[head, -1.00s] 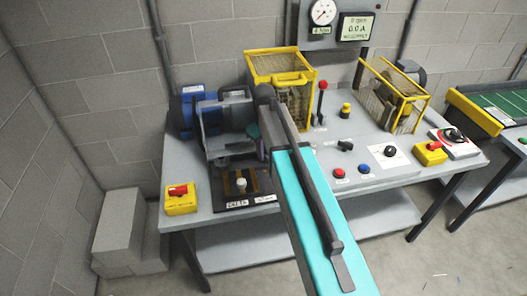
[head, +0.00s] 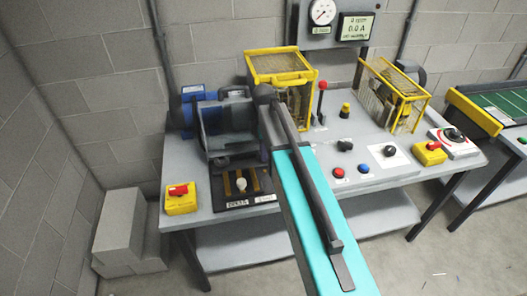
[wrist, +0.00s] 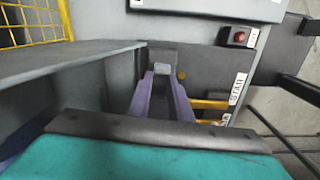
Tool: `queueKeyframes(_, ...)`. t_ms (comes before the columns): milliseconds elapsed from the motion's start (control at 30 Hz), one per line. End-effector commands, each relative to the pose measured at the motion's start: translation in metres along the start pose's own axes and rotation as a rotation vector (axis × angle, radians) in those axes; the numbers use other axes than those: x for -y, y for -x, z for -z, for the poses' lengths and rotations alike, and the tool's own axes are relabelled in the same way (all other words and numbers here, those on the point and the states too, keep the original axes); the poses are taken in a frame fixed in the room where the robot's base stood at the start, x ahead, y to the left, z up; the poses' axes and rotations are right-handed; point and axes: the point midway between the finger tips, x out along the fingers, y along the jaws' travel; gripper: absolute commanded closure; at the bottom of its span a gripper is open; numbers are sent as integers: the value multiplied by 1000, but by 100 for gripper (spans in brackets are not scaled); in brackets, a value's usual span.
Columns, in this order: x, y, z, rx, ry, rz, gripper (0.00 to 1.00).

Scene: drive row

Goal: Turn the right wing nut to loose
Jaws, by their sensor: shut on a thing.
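In the wrist view, the two purple fingers of my gripper (wrist: 163,78) are closed together on a small grey piece (wrist: 162,57) at their tips, at the end of a dark plate. The piece fits the right wing nut, but its wings and angle are mostly covered by the fingers. In the head view, my grey wrist hides the fingertips and the nut. The dark base plate (head: 233,203) with yellow rails and a white knob (head: 241,184) shows just below my wrist, in front of the blue motor (head: 191,92).
A yellow box with a red switch (head: 181,198) sits at the bench's left front corner. A yellow guard cage (head: 281,66) stands behind my arm, with a red-topped lever (head: 322,87) beside it. Buttons line the bench (head: 390,178) to the right.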

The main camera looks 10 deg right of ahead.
Motion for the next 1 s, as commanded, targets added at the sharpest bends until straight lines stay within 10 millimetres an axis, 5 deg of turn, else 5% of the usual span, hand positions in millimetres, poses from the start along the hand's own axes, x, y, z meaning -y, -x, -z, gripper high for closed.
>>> queueKeyframes(667,0,1,3,-5,101,-2,100)
queueKeyframes(700,0,1,3,-5,101,-2,79)
queueKeyframes(800,0,0,2,-4,100,-2,63)
queueKeyframes(1000,0,0,1,-2,98,-1,62)
